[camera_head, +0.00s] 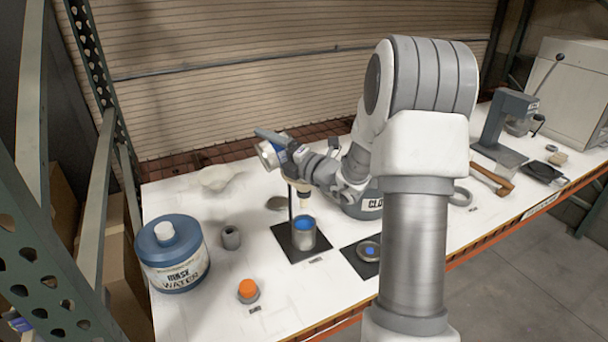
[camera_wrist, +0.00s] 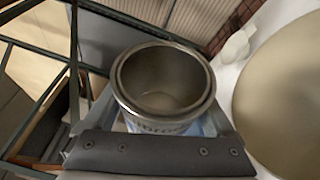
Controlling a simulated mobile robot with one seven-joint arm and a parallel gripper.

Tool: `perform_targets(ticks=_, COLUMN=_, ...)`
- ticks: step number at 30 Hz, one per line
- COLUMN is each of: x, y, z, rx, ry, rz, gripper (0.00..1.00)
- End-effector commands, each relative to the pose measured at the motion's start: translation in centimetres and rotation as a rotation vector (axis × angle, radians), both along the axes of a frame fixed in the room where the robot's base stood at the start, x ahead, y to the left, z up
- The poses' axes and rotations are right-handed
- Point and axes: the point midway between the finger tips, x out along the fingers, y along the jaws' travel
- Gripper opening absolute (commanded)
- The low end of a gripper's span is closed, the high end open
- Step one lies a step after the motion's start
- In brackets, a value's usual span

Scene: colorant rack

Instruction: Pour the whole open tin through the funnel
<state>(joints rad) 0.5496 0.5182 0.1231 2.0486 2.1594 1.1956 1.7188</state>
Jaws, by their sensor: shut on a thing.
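My gripper (camera_head: 276,148) is shut on the open tin (camera_head: 268,156), a small metal tin with a blue-and-white label, and holds it tilted above the bench. In the wrist view the tin's open mouth (camera_wrist: 165,82) faces the camera between the fingers; a little pale residue shows at its bottom. A stand on a black plate (camera_head: 300,252) carries what seems to be the funnel, mostly hidden behind my gripper; its pale spout (camera_head: 303,203) shows. Under the spout stands an open metal can (camera_head: 305,240) with blue inside. A large beige round surface (camera_wrist: 285,90), perhaps the funnel, fills the wrist view's right.
A blue rinse water jug (camera_head: 173,262), a grey cup (camera_head: 231,238) and an orange-capped bottle (camera_head: 248,290) stand left. A dark mat (camera_head: 362,262) bears a lid.

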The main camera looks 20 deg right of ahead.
Motion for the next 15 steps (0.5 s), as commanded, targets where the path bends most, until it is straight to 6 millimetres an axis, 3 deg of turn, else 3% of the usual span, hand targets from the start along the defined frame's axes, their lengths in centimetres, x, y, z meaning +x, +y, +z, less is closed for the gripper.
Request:
perform_targets(ticks=2, x=-0.1, y=1.0, z=0.3, rx=-0.067, ry=-0.005, rz=0.003, gripper=0.16)
perform_targets(ticks=9, x=0.0, y=1.2, z=-1.8, rx=-0.361, ry=-0.012, rz=0.001, gripper=0.16)
perform_targets(ticks=13, x=0.0, y=1.1, z=-0.6, rx=-0.536, ry=-0.02, rz=0.0, gripper=0.16)
perform_targets(ticks=15, x=-0.1, y=1.3, z=-1.9, rx=-0.602, ry=-0.02, rz=0.002, gripper=0.16)
